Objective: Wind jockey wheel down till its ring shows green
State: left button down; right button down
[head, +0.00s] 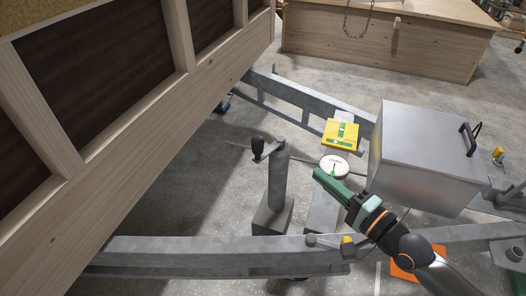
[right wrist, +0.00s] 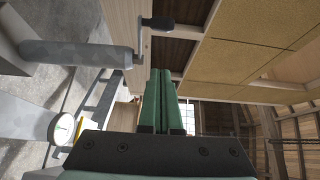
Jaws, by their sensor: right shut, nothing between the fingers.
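The jockey wheel's grey post (head: 278,185) stands upright on a block in the middle of the head view. Its crank, with a black knob (head: 257,146), sits at the top and points left. In the right wrist view the post (right wrist: 75,54) lies across the upper left, with the black knob (right wrist: 158,23) above the fingertips. No coloured ring can be made out on the post. My right gripper (head: 317,173), with green fingers, is shut and empty, to the right of the post and apart from it. The fingers also show in the right wrist view (right wrist: 161,75). My left gripper is out of view.
A round white dial (head: 335,166) with a green mark lies just beyond my right gripper. A yellow and green box (head: 341,134) is behind it. A metal box (head: 425,155) stands on the right. The wooden hut wall (head: 150,120) slants over the left. A grey beam (head: 210,250) crosses the front.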

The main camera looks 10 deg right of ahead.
pick_arm(q)
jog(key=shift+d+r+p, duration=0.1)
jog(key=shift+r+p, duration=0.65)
jog(key=shift+p, duration=0.05)
pick_arm(e)
jog(key=s+a+x, duration=0.1)
jog(key=a+x, duration=0.1)
jog(key=x, duration=1)
jog(key=shift+w+a, duration=0.2)
jog(key=shift+a, duration=0.2)
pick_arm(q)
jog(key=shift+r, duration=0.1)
pick_arm(e)
jog(key=shift+r, duration=0.1)
